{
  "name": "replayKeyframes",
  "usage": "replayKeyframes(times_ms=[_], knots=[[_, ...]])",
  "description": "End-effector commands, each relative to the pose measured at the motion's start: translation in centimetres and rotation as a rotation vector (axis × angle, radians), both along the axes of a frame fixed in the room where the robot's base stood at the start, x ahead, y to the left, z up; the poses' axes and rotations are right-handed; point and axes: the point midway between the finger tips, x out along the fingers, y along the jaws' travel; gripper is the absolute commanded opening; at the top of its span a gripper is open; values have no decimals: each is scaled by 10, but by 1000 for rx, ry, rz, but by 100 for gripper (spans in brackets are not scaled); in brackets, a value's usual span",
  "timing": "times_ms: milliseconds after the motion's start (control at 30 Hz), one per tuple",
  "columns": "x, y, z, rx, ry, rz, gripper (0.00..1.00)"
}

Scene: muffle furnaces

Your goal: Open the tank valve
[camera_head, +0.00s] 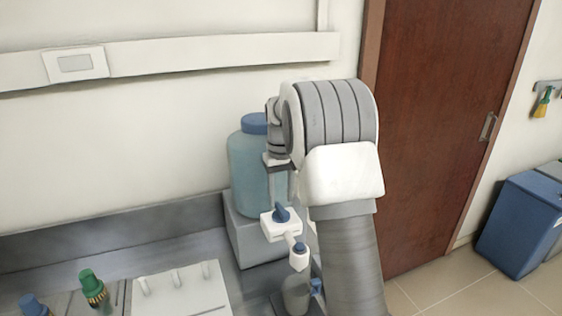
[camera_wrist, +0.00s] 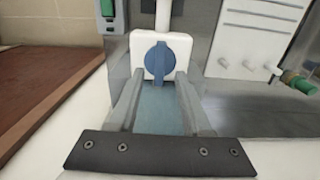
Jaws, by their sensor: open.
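The tank (camera_head: 252,165) is a translucent blue jug with a blue cap, standing on a grey block. Its white valve (camera_head: 270,229) with a blue knob (camera_head: 282,214) sits low on the front, above a clear bottle (camera_head: 296,294). In the wrist view, the blue knob (camera_wrist: 160,59) shows on the white valve body with its ridge upright. My gripper (camera_wrist: 158,80) is open, its two grey fingers pointing at the valve on either side of the knob's lower part. I cannot tell whether they touch it. My arm hides part of the tank in the head view.
A green-capped bottle (camera_head: 93,288) and a white panel with pegs (camera_head: 180,292) are on the counter at left. The wall (camera_head: 120,150) is close behind the tank. A brown door (camera_head: 450,110) and a blue bin (camera_head: 515,222) stand at right.

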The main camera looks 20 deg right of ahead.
Motion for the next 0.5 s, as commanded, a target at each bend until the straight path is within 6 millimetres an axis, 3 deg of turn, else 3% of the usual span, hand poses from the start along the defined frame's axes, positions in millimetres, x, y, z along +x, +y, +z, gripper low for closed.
replayKeyframes(times_ms=[300,500], knots=[[1,0,81,-1,-6,0,49],[1,0,120,-1,-4,-1,49]])
